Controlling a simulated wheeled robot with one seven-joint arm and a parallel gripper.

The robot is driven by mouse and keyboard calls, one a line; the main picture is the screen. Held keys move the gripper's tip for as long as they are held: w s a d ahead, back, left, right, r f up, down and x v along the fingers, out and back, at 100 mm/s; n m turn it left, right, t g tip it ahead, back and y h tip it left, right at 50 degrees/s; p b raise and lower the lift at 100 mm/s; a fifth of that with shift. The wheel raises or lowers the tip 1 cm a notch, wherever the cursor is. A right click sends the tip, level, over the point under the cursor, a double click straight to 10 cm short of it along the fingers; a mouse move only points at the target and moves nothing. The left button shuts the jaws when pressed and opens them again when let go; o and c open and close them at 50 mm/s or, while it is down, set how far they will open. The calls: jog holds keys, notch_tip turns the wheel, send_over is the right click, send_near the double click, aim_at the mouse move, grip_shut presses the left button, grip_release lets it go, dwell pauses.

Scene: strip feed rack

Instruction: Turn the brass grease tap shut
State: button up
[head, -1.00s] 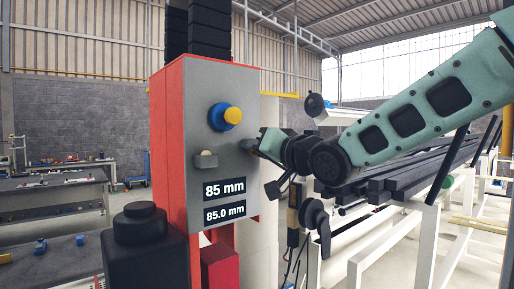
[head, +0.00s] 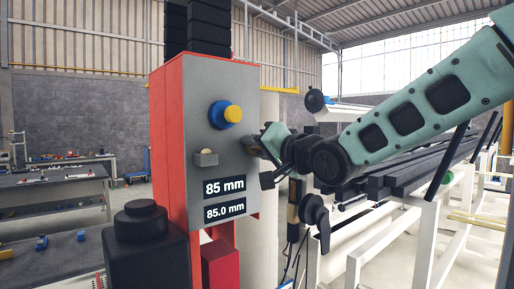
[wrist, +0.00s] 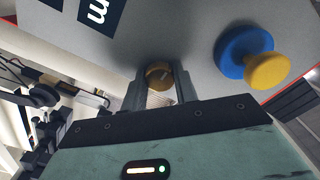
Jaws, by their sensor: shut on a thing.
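The brass grease tap (wrist: 158,76) shows in the wrist view as a small round brass piece on the grey panel face. My gripper (wrist: 159,80) is shut on it, with one finger on each side. In the head view my gripper (head: 254,144) reaches the right side of the panel from the right, rolled at an angle, and the tap is hidden by the fingers. The grey panel (head: 233,80) is the front of a red machine housing (head: 170,140).
A yellow knob with a blue collar (head: 228,114) sticks out above left of my gripper. A small grey fitting (head: 207,159) and displays reading 85 mm (head: 225,187) and 85.0 mm are lower. A black stepped block (head: 140,240) stands at front left; dark bars (head: 400,180) lie on a rack at right.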

jog(key=o, duration=1)
jog(key=p+v, duration=0.1)
jog(key=v, duration=1.6)
jog(key=shift+s+d+p, duration=0.15)
jog(key=shift+d+p, duration=0.05)
jog(key=shift+p, duration=0.2)
jog(key=shift+s+d, duration=0.1)
